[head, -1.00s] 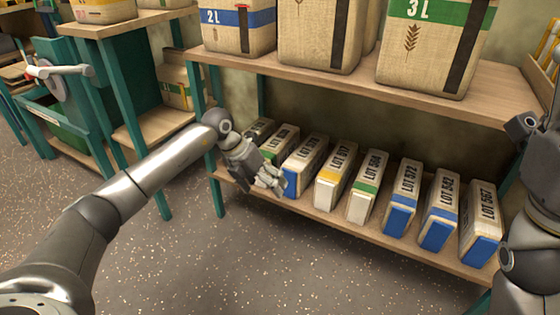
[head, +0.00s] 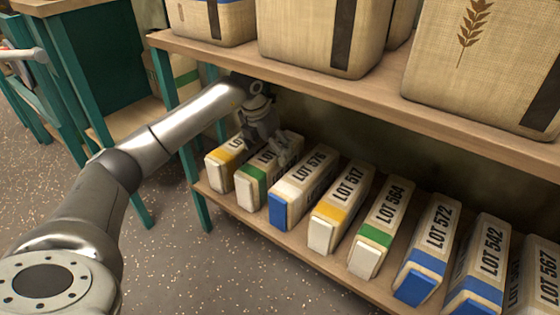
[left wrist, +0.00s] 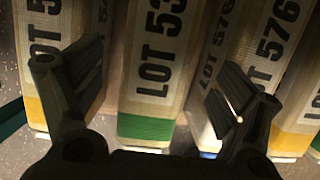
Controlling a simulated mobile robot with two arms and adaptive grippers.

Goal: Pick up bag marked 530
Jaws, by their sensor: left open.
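The bag lettered LOT 53, last digit hidden or cut off in the left wrist view (left wrist: 150,128), is pale with a green band. In the head view it appears to be the green-banded bag (head: 252,178), second from the left on the lower shelf, its number mostly covered by my gripper. My left gripper (head: 268,145) is open above and around the upper part of this bag. In the left wrist view its two fingers (left wrist: 158,88) stand on either side of the bag, with nothing held. My right gripper is not in view.
A yellow-banded bag (head: 222,160) stands left of it and the blue-fronted LOT 576 bag (head: 300,190) close on the right. Several more lot bags line the lower shelf. The upper shelf (head: 330,75) with large sacks overhangs my arm.

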